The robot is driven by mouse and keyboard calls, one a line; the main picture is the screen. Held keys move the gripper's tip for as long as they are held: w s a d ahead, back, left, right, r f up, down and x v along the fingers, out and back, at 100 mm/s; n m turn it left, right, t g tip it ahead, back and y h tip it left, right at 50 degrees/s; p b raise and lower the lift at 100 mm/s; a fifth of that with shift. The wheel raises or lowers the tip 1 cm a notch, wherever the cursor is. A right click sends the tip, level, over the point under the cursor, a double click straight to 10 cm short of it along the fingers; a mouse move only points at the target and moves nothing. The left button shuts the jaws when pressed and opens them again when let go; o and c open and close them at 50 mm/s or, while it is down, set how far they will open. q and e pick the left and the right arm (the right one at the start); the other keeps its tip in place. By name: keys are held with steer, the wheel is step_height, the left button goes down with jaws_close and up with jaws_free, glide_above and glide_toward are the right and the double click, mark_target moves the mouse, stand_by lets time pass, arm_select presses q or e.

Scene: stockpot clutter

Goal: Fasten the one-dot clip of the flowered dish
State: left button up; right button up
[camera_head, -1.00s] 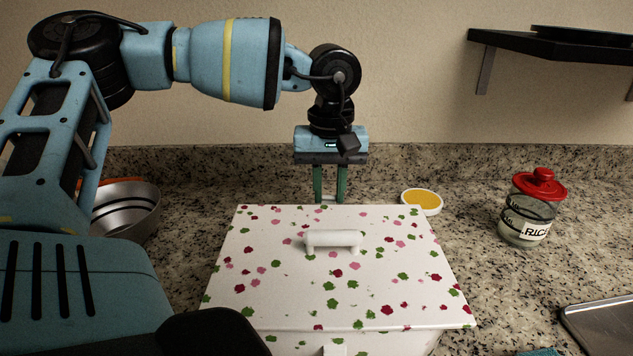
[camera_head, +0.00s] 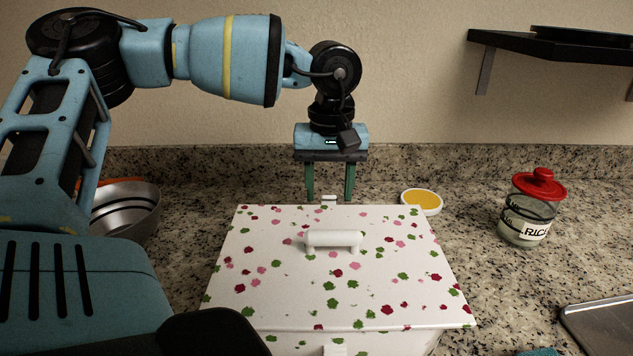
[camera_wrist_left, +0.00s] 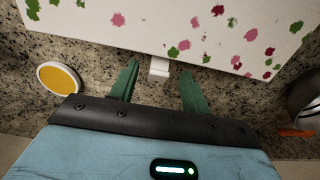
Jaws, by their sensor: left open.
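The flowered dish, with a white lid (camera_head: 290,285) spotted red, pink and green, stands on the counter in front of me. A white handle (camera_head: 333,239) is on the lid. A small white clip (camera_head: 329,198) shows at the far edge; it juts from that edge in the left wrist view (camera_wrist_left: 159,68). Another white clip (camera_head: 334,350) shows at the near side, partly cut off. I cannot make out dots on either. My left gripper (camera_head: 330,196) points down behind the far edge, open, its fingers on either side of the far clip, apart from it. My right gripper is not in view.
A white dish with a yellow top (camera_head: 421,200) stands close right of the far edge. A red-lidded rice jar (camera_head: 528,215) is farther right, a metal tray (camera_head: 605,325) at front right. A metal bowl (camera_head: 125,212) stands left, behind my arm. The wall is close behind.

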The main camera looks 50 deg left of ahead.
arm_select(q)
steer(key=w+a, duration=0.1)
steer(key=w+a+r, duration=0.1)
steer(key=w+a, duration=0.1)
steer(key=shift+a+r, duration=0.4)
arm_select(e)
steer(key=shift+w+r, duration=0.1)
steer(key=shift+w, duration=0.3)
arm_select(q)
steer(key=shift+c, duration=0.6)
jaws_close()
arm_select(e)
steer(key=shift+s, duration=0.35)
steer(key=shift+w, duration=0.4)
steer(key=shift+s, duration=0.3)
arm_select(q)
steer(key=shift+f, duration=0.15)
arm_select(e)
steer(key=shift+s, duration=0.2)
